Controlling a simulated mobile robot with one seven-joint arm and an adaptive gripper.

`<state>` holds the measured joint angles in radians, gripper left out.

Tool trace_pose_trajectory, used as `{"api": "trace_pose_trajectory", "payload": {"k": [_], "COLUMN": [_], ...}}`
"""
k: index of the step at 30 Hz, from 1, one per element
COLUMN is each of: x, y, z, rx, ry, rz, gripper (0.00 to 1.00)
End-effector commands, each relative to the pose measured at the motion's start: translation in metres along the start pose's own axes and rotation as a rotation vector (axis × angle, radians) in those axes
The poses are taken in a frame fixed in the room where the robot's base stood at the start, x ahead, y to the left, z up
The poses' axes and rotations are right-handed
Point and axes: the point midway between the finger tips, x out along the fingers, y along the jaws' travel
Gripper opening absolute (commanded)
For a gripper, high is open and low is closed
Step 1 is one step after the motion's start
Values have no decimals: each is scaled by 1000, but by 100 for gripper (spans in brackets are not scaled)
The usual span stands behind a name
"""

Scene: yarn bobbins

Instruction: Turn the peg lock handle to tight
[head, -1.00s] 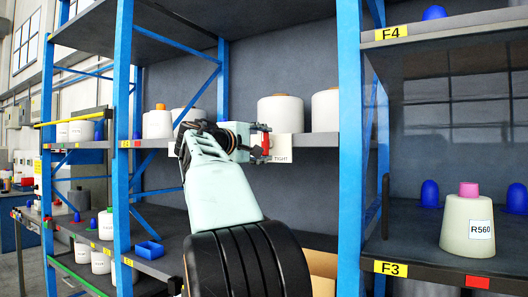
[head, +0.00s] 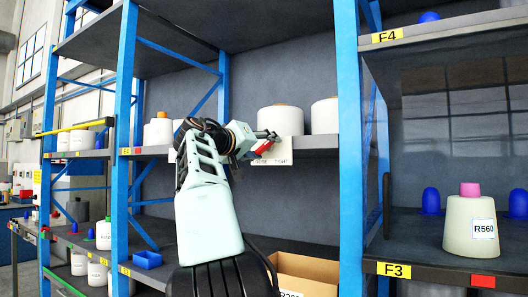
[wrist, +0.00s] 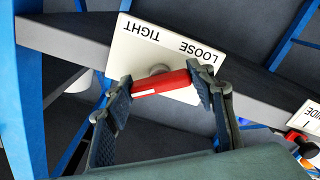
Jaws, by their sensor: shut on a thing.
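The peg lock handle is a red bar (wrist: 160,83) on a round grey hub, in front of a white plate (wrist: 125,52) marked LOOSE and TIGHT. The plate is upside down in the wrist view. In the head view the handle (head: 263,146) slants, its lower end towards LOOSE and its upper end towards TIGHT. My gripper (wrist: 166,92) has one finger at each end of the bar and is shut on it. The gripper also shows in the head view (head: 266,142). The fingers hide the bar's ends.
The plate hangs on the front edge of a shelf between blue uprights (head: 348,150). White bobbins (head: 280,120) stand on that shelf behind it. An open cardboard box (head: 305,268) is below. A bobbin marked R560 (head: 468,228) stands at right.

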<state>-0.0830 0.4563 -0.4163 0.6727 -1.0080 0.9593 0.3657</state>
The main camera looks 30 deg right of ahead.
Motion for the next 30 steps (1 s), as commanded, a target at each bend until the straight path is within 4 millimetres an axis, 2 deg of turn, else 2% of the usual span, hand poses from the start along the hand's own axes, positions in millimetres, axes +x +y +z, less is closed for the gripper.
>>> {"api": "trace_pose_trajectory", "payload": {"k": [13, 30], "x": [0, 0], "y": [-2, -2], "z": [1, 0], "rx": [297, 379], "ry": [-1, -2], "rz": [-1, -1], "gripper": [26, 26]}}
